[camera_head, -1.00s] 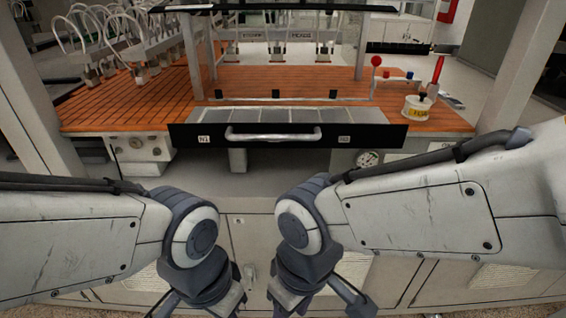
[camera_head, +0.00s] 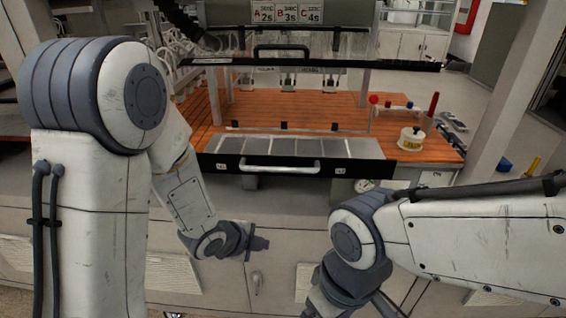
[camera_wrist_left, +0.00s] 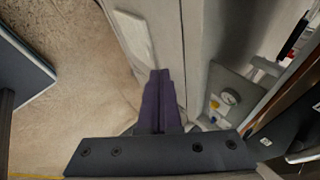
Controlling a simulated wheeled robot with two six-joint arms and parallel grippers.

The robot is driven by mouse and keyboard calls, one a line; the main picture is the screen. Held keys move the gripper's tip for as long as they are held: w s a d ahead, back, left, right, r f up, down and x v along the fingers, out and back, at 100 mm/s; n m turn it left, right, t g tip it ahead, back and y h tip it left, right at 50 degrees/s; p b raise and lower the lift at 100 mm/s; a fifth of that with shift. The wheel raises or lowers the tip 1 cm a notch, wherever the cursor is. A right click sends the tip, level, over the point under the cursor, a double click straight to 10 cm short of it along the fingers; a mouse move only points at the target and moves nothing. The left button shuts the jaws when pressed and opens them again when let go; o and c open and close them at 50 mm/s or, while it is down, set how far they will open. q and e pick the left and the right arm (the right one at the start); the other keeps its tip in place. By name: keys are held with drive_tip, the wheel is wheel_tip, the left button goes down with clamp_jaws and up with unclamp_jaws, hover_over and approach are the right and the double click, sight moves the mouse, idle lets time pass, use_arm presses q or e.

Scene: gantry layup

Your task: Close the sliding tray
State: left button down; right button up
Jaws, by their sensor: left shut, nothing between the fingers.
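The sliding tray (camera_head: 366,171) has a black front panel and a pale bar handle (camera_head: 280,167). It sticks out from the front of the orange slatted bench, its grey compartments showing from above. My left gripper (camera_head: 259,243) is shut and empty, below and in front of the tray, apart from the handle. In the left wrist view its closed fingers (camera_wrist_left: 161,100) point along the pale cabinet front, and the tray's handle (camera_wrist_left: 304,156) shows at the lower right. My right arm comes in from the right; its gripper is mostly cut off by the bottom edge.
A clear guard with a black handle (camera_head: 281,50) stands above the tray. Pale cabinets lie below the bench. The space in front of the tray handle is clear.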

use_arm(q)
wheel_tip(320, 180, up, 11)
drive_tip(key=s+a+m+t+h+p, duration=0.2)
drive_tip(key=a+m+t+h+p, duration=0.1)
drive_tip(key=m+t+h+p, duration=0.4)
use_arm(e)
wheel_tip(320, 180, up, 8)
drive_tip(key=r, duration=0.1)
use_arm(q)
drive_tip(key=w+d+g+h+b, duration=0.1)
drive_tip(key=w+d+b, duration=0.5)
drive_tip(key=w, duration=0.5)
drive_tip(key=shift+w+d+r+n+b, duration=0.25)
drive_tip(key=shift+d+r+n+b, duration=0.1)
drive_tip(key=shift+d, duration=0.2)
use_arm(e)
wheel_tip(320, 180, down, 7)
drive_tip(key=shift+f, duration=0.1)
